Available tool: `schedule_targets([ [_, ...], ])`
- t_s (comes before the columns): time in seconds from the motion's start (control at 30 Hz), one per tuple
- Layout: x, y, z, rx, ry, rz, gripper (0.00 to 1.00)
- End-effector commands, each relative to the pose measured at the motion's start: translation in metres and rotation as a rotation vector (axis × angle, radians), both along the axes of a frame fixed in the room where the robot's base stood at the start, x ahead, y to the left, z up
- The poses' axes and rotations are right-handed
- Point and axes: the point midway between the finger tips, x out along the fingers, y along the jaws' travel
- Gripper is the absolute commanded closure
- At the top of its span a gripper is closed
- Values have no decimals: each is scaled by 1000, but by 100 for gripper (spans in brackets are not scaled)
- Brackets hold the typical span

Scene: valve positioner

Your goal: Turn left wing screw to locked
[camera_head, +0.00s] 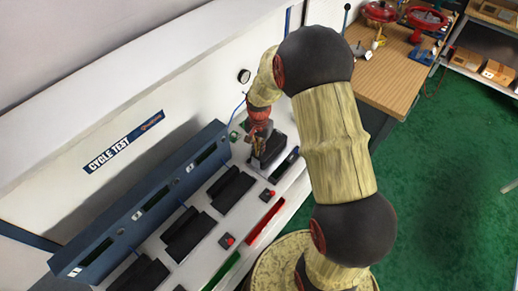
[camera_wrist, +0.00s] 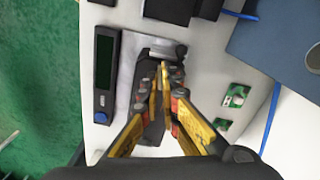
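The valve positioner is a dark box (camera_wrist: 152,134) on the white bench, below my gripper in the wrist view. In the head view the dark box (camera_head: 272,150) is at the far end of the bench, partly behind my gripper. My gripper (camera_wrist: 161,78) has yellow fingers that converge over the box, with their tips almost together. In the head view my gripper (camera_head: 256,146) is low at the box. I cannot make out the left wing screw or its lock marking. Whether a thin wing is between the fingertips is hidden.
A long blue panel (camera_head: 150,205) and several black devices line the bench. A wooden table (camera_head: 385,85) with red handwheels stands behind.

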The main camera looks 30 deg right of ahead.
Motion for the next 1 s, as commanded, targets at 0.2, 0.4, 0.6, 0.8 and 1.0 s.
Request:
schedule_targets([
  [0.2, 0, 0, 1, 0, -1, -150, 100],
  [0.4, 0, 0, 1, 0, -1, -240, 100],
  [0.6, 0, 0, 1, 0, -1, -283, 100],
  [0.8, 0, 0, 0, 0, -1, -295, 100],
  [1.0, 0, 0, 0, 0, -1, -294, 100],
])
